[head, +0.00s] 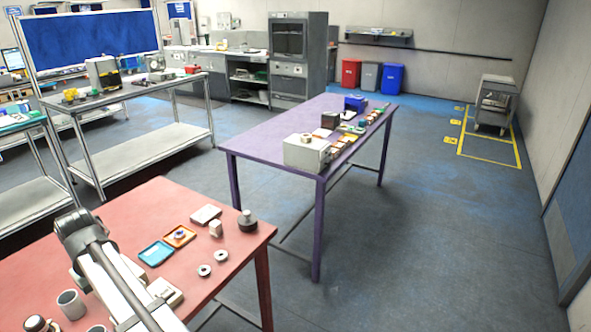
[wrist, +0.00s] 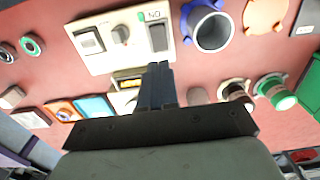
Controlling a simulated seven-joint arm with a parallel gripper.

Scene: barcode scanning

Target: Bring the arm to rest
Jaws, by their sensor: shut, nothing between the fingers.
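My gripper (wrist: 158,70) is shut and empty in the wrist view. The fingertips appear near the panel's lower edge; I cannot tell the height gap. In the head view my arm (head: 112,280) reaches up from the bottom edge over the red table (head: 195,191). My gripper's fingers cannot be made out there.
The red table holds a blue tray (head: 156,253), an orange tray (head: 179,236), a dark round weight (head: 247,221), two rings and a grey cup (head: 71,304). A purple table (head: 262,143) stands beyond, with open floor right.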

